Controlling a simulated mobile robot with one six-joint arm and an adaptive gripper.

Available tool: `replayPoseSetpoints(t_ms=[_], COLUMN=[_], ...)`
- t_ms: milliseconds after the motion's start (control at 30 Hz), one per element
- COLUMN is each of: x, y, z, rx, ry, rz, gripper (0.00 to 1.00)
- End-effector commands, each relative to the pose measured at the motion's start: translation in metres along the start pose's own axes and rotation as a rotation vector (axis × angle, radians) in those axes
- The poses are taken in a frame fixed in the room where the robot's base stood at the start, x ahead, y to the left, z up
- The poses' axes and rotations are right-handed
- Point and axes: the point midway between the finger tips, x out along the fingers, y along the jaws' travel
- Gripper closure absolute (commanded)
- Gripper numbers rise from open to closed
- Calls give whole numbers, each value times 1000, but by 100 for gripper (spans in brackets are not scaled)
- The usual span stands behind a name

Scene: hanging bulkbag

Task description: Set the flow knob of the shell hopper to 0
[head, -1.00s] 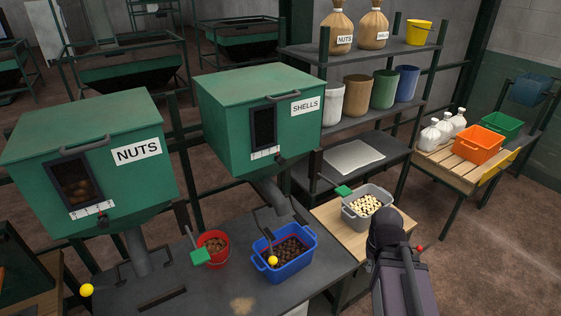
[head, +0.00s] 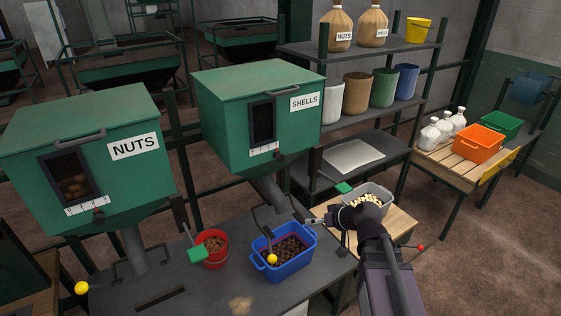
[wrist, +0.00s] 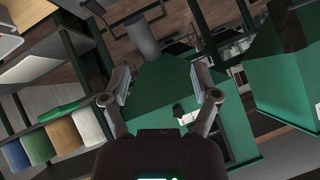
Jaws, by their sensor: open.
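The shell hopper (head: 222,113) is the green box labelled SHELLS, with a dark window and a white scale strip (head: 264,150) on its front. Its small dark flow knob (head: 280,155) sits near the right end of the strip; its setting is too small to read. My gripper (head: 314,221) is open and empty, right of and below the knob, near the hopper's spout (head: 270,192).
A blue crate (head: 312,258) with dark contents stands under the spout, and a red bucket (head: 212,260) left of it. A grey bin (head: 384,192) of pale pieces is partly hidden behind my arm. The NUTS hopper (head: 125,185) stands at left.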

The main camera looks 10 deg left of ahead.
Motion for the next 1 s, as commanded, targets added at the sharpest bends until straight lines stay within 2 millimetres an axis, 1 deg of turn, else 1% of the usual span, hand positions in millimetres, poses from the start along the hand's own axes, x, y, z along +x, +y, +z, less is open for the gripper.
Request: replayPoseSetpoints(t_ms=[33,200,400,500,600,700,1000], x=[6,14,15,13,11,10,8], y=[-5,-21,-30,-31,-30,-29,-28], z=[-11,-51,-93,-108,-119,-126,-130], rx=[-22,-79,-105,-101,-92,-83,-77], ry=[59,274,508,601,668,709,733], rz=[-24,-78,-85,-71,-54,-38,-27], gripper=[22,22,22,22,22,22,22])
